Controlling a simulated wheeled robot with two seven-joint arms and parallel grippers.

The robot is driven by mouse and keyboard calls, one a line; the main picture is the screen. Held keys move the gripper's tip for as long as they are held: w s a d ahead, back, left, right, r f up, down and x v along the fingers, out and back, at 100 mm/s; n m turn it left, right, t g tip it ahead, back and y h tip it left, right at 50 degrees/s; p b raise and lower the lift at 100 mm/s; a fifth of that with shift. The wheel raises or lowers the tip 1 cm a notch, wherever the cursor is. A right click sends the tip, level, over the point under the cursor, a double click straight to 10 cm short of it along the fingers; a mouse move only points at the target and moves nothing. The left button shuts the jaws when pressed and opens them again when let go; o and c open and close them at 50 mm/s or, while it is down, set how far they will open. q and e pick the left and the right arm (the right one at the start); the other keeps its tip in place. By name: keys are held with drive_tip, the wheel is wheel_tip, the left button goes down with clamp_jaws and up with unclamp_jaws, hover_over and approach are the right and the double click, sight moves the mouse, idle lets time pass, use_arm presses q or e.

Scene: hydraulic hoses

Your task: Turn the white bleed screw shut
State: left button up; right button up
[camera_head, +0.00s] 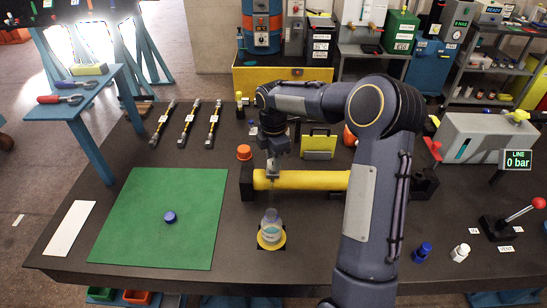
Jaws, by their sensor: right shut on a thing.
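My right gripper (273,170) points down at the front of the yellow cylinder (315,180), near its left end. It is shut on the small white bleed screw there, which the fingers mostly hide. A clear bottle (271,226) with some liquid stands just below in a yellow holder (268,243). A thin clear line seems to run from the fingertips towards the bottle. My left gripper is not in view.
An orange cap (244,152) is beside the cylinder's left end. A green mat (150,235) with a blue cap (169,217) lies left. Hoses (187,124) lie behind. A gauge (516,159) reads LINE 0 bar; a red-knobbed lever (522,212) stands right.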

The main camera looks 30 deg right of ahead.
drive_tip(key=o, duration=1)
drive_tip(key=shift+c, duration=0.2)
drive_tip(key=shift+r, duration=0.1)
wheel_tip(320, 180, up, 7)
drive_tip(key=shift+b, duration=0.5)
drive_tip(key=shift+r, duration=0.35)
